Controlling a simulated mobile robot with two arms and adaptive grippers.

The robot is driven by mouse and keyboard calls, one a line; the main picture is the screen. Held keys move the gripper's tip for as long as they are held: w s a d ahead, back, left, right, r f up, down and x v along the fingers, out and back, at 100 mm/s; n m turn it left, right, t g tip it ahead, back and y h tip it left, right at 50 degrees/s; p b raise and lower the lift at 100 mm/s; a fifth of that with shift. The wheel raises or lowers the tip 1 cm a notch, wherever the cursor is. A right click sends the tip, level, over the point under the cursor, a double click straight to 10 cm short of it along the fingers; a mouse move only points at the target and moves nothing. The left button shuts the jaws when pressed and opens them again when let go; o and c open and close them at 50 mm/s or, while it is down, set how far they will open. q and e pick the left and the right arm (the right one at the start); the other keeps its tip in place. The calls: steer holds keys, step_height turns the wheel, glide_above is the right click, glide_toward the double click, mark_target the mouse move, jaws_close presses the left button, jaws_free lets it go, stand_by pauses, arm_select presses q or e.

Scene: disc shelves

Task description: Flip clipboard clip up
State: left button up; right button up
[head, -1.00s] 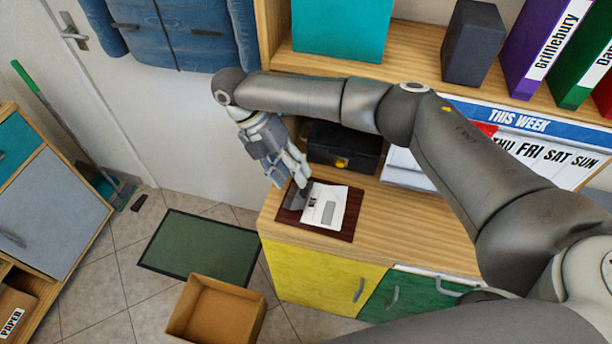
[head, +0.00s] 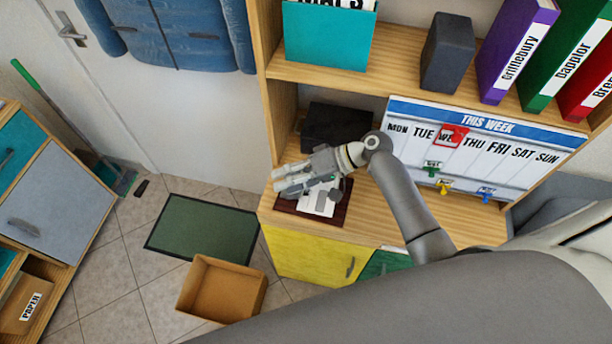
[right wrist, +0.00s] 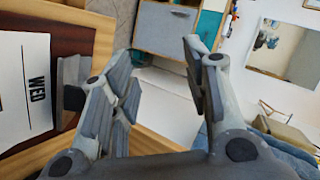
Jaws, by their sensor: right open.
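The dark red-brown clipboard (head: 338,217) lies on the wooden counter with a white sheet (head: 318,204) on it. In the right wrist view the clipboard (right wrist: 70,42) is at the left edge, and its sheet (right wrist: 22,85) reads WED. The grey metal clip (right wrist: 70,88) is beside the sheet, close to my left-hand finger; its exact angle and any contact are unclear. My right gripper (head: 280,180) is open and empty over the clipboard, its fingers pointing left. In the wrist view the gripper (right wrist: 158,55) has a wide gap. The head view hides the clip behind it. My left gripper is out of view.
A dark box (head: 335,125) stands behind the clipboard. A weekly board (head: 480,145) leans at the right under a shelf with binders (head: 515,55). A cardboard box (head: 222,288) and a green mat (head: 203,228) are on the floor. Free air lies left of the counter.

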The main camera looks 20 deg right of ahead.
steer(key=s+d+f+m+t+h+p, duration=0.1)
steer(key=s+d+f+m+t+h, duration=0.15)
steer(key=d+m, duration=0.7)
steer(key=shift+n+t, duration=0.45)
steer(key=shift+n, duration=0.5)
steer(key=x, duration=0.2)
steer(key=p+x, duration=0.1)
steer(key=x, duration=0.2)
steer(key=d+f+p+x, duration=0.1)
steer(key=x, duration=0.2)
steer(key=shift+w, duration=0.4)
steer(key=shift+c, duration=0.2)
